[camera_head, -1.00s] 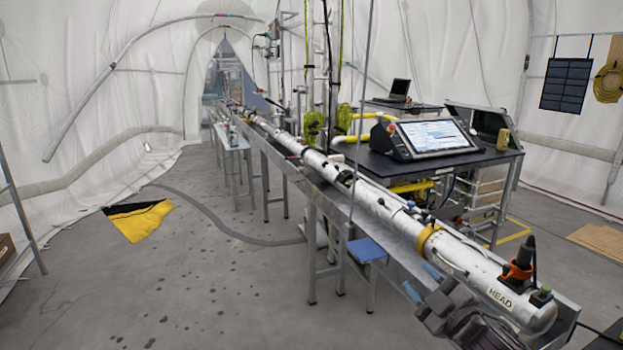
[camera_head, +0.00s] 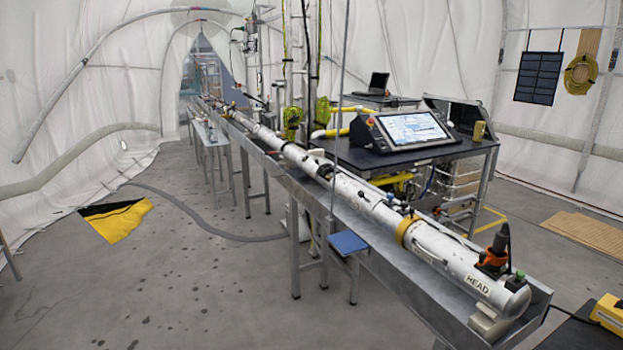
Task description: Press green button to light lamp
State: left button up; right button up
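A small green cap or button (camera_head: 518,275) sits on top of the rounded end of a long white tube (camera_head: 440,245), beside an orange and black connector (camera_head: 494,255). The tube end is marked HEAD. It is too small to tell whether the green part is a push button. I cannot make out a lamp for certain. Neither of my grippers is in view.
The tube lies in a long metal trough (camera_head: 400,270) on legs. Behind it, a black table (camera_head: 390,158) holds a console with a screen (camera_head: 412,130). A yellow box (camera_head: 608,312) is at the lower right. A blue step (camera_head: 348,243) stands beside the trough.

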aim_at(520, 275)
jog(key=l+z, duration=0.1)
jog(key=z, duration=1.15)
